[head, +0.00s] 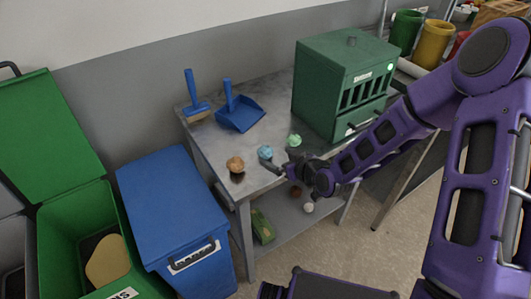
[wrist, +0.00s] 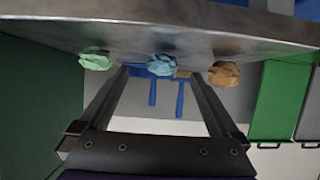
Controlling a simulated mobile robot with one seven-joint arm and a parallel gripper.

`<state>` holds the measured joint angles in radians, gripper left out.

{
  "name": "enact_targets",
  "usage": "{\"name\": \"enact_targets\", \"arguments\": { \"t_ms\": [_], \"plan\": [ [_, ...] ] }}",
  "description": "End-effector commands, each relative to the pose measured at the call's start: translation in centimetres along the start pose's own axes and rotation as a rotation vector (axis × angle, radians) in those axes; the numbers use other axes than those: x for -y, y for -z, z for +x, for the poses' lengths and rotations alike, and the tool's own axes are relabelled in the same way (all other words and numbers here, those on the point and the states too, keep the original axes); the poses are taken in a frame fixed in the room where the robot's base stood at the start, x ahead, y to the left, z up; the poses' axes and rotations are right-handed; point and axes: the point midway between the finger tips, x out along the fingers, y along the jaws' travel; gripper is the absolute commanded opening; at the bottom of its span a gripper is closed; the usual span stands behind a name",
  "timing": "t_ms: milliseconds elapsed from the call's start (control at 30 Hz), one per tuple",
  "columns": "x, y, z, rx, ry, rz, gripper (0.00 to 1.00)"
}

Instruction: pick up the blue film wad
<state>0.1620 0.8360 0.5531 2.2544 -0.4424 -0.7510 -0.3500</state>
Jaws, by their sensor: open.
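The blue film wad (head: 265,151) lies on the grey metal table near its front edge, between a green wad (head: 294,140) and a brown wad (head: 235,164). My gripper (head: 276,162) is at the table's front edge, close to the blue wad. In the wrist view, which looks upside down, the blue wad (wrist: 162,66) shows between the tips of the open fingers (wrist: 157,73). The green wad (wrist: 96,60) and brown wad (wrist: 224,74) lie outside the fingers, one on each side. I cannot tell whether a finger touches the blue wad.
A green cabinet (head: 345,80) stands on the table at the back right. A blue brush (head: 192,95) and blue dustpan (head: 240,113) lie behind the wads. A blue bin (head: 172,205) and an open green bin (head: 75,235) stand left of the table (head: 215,155).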

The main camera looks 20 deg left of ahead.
Motion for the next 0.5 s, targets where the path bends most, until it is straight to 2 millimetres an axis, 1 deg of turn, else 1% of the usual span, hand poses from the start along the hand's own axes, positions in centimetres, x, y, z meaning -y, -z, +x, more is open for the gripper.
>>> {"name": "enact_targets", "arguments": {
  "t_ms": [167, 400, 500],
  "plan": [
    [0.1, 0.0, 1.2, 0.001, 0.001, 0.001, 0.98],
    [0.5, 0.1, 4.7, 0.0, 0.001, 0.001, 0.98],
    [0.5, 0.1, 5.5, 0.001, 0.001, 0.001, 0.98]
  ]
}}
